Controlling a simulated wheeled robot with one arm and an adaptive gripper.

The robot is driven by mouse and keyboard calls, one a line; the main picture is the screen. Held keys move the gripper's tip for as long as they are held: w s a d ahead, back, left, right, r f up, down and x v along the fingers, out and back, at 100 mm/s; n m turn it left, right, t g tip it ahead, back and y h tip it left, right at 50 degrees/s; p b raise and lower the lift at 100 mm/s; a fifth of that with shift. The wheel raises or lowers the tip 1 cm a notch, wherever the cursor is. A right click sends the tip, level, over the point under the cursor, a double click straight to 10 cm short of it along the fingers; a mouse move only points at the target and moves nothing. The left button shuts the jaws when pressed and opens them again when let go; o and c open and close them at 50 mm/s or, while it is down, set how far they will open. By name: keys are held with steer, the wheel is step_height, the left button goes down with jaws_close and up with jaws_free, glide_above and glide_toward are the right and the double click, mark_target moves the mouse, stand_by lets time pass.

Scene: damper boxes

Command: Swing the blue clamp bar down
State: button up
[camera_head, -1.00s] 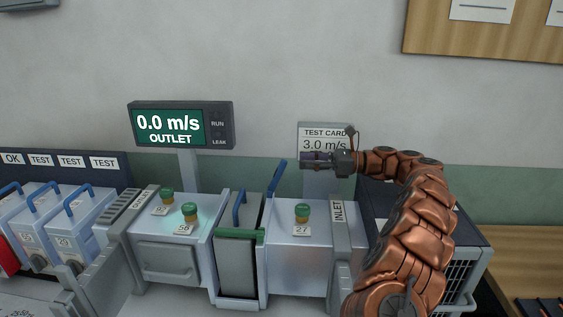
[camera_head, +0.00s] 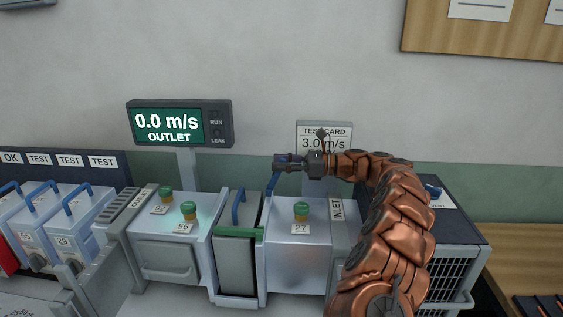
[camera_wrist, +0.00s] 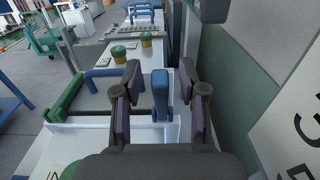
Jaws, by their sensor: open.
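The blue clamp bar (camera_head: 271,186) stands up, tilted a little, at the right edge of the centre slot of the test bench. In the wrist view the top of the clamp bar (camera_wrist: 161,92) shows between my two fingers, with a gap on each side. My gripper (camera_head: 282,161) is open at the bar's upper end, and its fingers flank the bar in the wrist view (camera_wrist: 160,78). A grey damper box (camera_head: 236,265) with a blue handle and a green front strip (camera_head: 238,234) sits in the slot. My gripper hides the bar's tip in the head view.
A green knob (camera_head: 301,208) stands on the right duct, and two more stand on the left duct. The outlet display (camera_head: 180,124) reads 0.0 m/s. Several boxes with blue handles (camera_head: 78,197) stand at left.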

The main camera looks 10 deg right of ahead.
jaws_close()
stand_by(0.3)
stand_by(0.4)
